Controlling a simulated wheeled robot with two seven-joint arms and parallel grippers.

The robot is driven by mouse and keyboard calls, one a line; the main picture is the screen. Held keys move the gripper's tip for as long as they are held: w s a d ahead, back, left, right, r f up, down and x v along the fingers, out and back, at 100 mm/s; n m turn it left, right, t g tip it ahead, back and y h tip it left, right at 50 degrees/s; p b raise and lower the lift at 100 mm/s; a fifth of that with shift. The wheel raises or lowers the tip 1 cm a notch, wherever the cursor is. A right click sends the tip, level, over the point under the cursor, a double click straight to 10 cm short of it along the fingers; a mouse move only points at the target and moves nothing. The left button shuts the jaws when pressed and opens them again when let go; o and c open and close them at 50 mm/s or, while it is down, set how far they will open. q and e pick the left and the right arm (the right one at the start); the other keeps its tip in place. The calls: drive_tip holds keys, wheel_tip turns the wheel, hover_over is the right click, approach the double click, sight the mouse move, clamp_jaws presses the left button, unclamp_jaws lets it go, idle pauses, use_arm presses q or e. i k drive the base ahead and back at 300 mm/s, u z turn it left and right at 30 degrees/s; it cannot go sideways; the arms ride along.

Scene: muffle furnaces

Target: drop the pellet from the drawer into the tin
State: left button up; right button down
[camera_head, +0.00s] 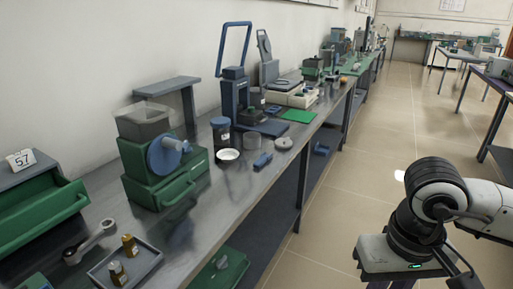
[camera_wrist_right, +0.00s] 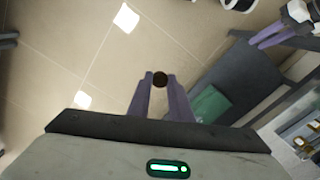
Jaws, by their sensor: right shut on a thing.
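My right gripper (camera_wrist_right: 160,88) is shut on a small dark round pellet (camera_wrist_right: 160,79), held between its two fingertips. In the head view my right wrist is at the lower right, over the aisle floor and clear of the bench; the fingers are hidden there. A green drawer (camera_head: 42,217) stands pulled open at the left, under a unit with a "57" card. A round grey tin (camera_head: 284,143) sits on the bench near its front edge, though I cannot tell whether it is lidded. A shallow white dish (camera_head: 228,155) is left of it.
A green apparatus (camera_head: 160,160) with a blue disc and drawer handle stands on the grey bench. The aisle floor (camera_head: 325,215) is free.

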sight(255, 144)
drive_tip(key=z, duration=1.15)
drive_tip(key=i, duration=2.2)
drive_tip(key=u, duration=3.1)
drive_tip(key=i, duration=0.5)
drive_tip(key=z, duration=0.05)
